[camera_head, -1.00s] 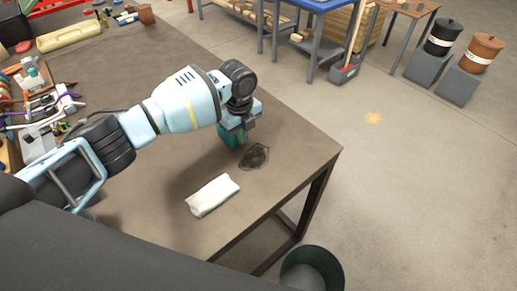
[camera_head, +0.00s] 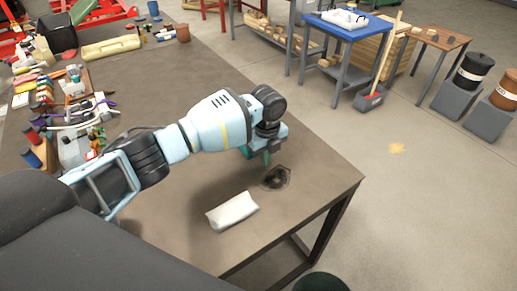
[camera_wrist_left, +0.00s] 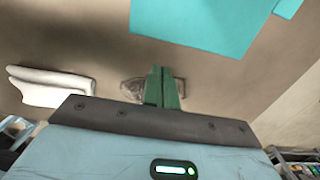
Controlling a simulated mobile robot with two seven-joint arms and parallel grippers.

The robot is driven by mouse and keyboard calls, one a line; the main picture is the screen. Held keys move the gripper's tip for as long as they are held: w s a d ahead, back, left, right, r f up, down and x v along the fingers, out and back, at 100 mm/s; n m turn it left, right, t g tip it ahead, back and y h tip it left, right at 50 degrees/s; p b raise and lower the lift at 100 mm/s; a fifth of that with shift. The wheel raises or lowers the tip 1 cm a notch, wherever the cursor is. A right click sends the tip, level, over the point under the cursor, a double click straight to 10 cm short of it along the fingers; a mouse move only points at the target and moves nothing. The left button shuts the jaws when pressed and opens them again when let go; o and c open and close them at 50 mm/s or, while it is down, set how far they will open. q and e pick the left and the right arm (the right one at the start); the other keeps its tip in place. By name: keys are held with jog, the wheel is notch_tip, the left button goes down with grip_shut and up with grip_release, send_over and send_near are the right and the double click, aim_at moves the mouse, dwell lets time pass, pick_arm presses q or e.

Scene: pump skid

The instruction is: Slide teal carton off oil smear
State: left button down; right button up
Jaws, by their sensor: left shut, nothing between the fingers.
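The teal carton (camera_wrist_left: 200,22) fills the top of the left wrist view; in the head view only a sliver of teal (camera_head: 246,152) shows behind my gripper. The dark oil smear (camera_head: 275,178) lies on the brown workbench (camera_head: 310,165); it also shows behind my fingers in the wrist view (camera_wrist_left: 131,88). Bare bench shows between carton and smear there. My left gripper (camera_head: 266,158) is shut and empty, its green fingers (camera_wrist_left: 164,86) pointing down near the smear. They look apart from the carton in the wrist view. My right gripper is out of view.
Tools and small items crowd the bench's left side, around a spray bottle (camera_head: 73,80). The bench's right edge is close to the smear. A dark bin (camera_head: 320,283) stands on the floor below.

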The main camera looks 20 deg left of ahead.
pick_arm(q)
notch_tip(320, 180, up, 10)
jog(key=shift+w, duration=0.15)
jog(key=shift+a+f, duration=0.1)
dwell(0.3)
